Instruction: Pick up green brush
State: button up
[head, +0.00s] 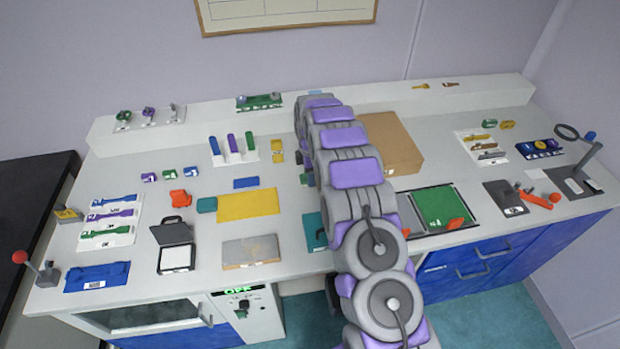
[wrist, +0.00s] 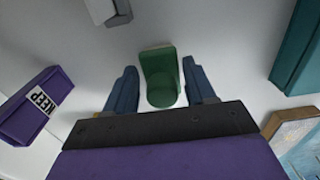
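A dark green piece (wrist: 160,76) with a flat block and a rounded near end is in the middle of the wrist view. I take it for the green brush, though its bristles cannot be made out. My gripper (wrist: 160,84) is open, with one blue-grey finger on each side of it. A gap shows between each finger and the green piece, so it is not gripped. In the head view my arm hides the gripper; a bit of green (head: 306,179) shows at the arm's left edge.
In the wrist view a purple block marked KEEP (wrist: 35,105) lies left and a teal block (wrist: 298,50) right. In the head view a cardboard box (head: 400,145) stands right of my arm, and a yellow mat (head: 248,205) lies to its left.

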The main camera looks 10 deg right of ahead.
jog(key=shift+a, duration=0.45)
jog(key=c, duration=0.6)
jog(key=shift+c, duration=1)
jog(key=shift+d, duration=0.15)
jog(key=shift+d+r, duration=0.1)
jog(key=shift+r, duration=0.35)
notch_tip(320, 180, up, 9)
jog(key=shift+r+p, duration=0.1)
jog(key=shift+p, duration=0.95)
